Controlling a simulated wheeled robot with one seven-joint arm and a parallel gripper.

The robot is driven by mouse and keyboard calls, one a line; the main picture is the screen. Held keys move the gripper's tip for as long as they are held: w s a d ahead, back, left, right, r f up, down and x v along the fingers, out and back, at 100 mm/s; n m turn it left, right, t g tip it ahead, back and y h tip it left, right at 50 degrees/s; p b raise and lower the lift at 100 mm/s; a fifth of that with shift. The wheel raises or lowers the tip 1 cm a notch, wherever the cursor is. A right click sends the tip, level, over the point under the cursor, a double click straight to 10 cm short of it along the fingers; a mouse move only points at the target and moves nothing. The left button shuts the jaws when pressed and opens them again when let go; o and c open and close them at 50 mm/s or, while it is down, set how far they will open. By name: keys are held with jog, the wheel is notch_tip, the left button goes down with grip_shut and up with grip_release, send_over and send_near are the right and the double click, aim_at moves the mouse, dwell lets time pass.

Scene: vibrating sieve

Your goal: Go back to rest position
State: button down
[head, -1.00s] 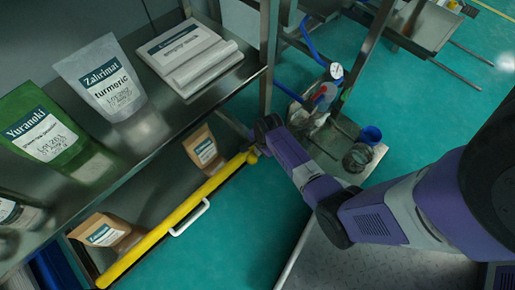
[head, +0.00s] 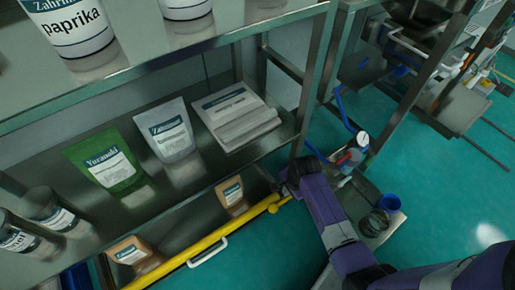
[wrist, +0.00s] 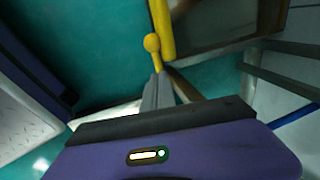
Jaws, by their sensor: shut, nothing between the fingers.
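My gripper (wrist: 157,84) is shut and empty, its two grey fingers together in the wrist view. The tips are at or just short of a yellow ball knob on the end of a yellow bar (wrist: 162,25); I cannot tell if they touch. In the head view my purple arm comes in from the lower right. Its dark wrist covers the fingers beside the right end of the yellow bar (head: 205,243), along the lower shelf front.
A steel shelf holds a green pouch (head: 106,166), a grey pouch (head: 168,132), a stack of flat white packs (head: 236,113) and dark jars (head: 50,212). Brown pouches (head: 232,196) stand lower. A blue cup (head: 389,203) sits right of my arm.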

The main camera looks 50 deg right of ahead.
jog(key=s+a+r+n+t+h, duration=0.2)
jog(key=s+a+r+n+t, duration=0.3)
jog(key=s+a+n, duration=0.35)
jog(key=s+a+r+n+t+y, duration=0.1)
jog(key=s+a+r+n+t, duration=0.3)
jog(key=r, duration=0.5)
jog(key=s+a+r+n+t+y, duration=0.1)
jog(key=s+a+r+n, duration=0.2)
jog(key=a+r+n, duration=0.5)
notch_tip(320, 180, up, 37)
jog(key=s+t+p, duration=0.2)
jog(key=p, duration=2.2)
jog(key=shift+s+a+r+t+y, duration=0.2)
jog(key=shift+s+a+t+y, duration=0.1)
jog(key=shift+y, duration=0.1)
